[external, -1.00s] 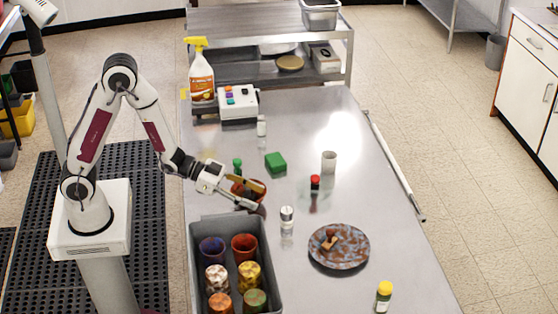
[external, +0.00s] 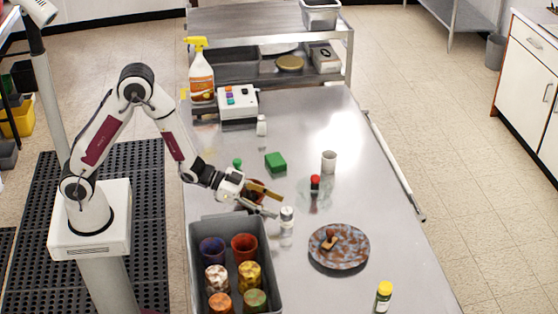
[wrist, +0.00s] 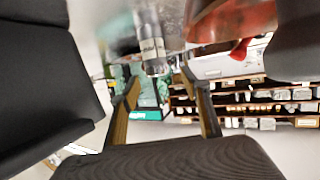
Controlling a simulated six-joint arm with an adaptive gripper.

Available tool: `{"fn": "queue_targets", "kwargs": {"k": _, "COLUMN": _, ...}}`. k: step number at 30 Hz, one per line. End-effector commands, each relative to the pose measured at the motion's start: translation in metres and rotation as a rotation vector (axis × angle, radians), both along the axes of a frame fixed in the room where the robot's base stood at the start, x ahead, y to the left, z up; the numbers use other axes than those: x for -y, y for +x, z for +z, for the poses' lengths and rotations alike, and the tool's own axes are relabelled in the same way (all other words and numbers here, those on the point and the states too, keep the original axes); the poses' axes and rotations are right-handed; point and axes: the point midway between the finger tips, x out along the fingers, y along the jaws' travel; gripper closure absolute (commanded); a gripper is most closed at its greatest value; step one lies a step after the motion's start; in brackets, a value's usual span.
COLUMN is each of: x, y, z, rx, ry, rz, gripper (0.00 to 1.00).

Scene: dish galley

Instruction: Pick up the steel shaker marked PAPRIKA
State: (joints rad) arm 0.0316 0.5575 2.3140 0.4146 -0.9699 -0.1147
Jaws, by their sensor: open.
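A small shaker with a steel-coloured top (external: 287,217) stands upright on the steel table, right of the grey bin. Its label is too small to read, so I cannot tell if it says PAPRIKA. My gripper (external: 273,205) is open and empty, low over the table, with its fingertips just left of this shaker. In the wrist view a shaker with a silvery band (wrist: 151,48) shows just beyond and roughly between my open fingers (wrist: 158,88). I see no clear contact.
The grey bin (external: 196,262) with several cups is in front. A patterned plate (external: 352,262) lies to the right. Red-capped (external: 315,183), green-capped (external: 237,164) and yellow-capped (external: 384,296) containers stand apart.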

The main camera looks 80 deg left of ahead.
Motion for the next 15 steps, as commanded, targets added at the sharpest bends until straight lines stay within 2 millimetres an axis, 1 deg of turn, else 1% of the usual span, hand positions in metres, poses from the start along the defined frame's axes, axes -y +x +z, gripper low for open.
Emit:
{"fn": "queue_targets", "kwargs": {"k": 11, "x": 0.0005, "y": 0.001, "z": -0.0004, "rx": 0.0, "ry": 0.0, "rz": 0.0, "gripper": 0.53}}
{"fn": "queue_targets", "kwargs": {"k": 15, "x": 0.0033, "y": 0.0051, "z": -0.0031, "rx": 0.0, "ry": 0.0, "rz": 0.0, "gripper": 0.53}}
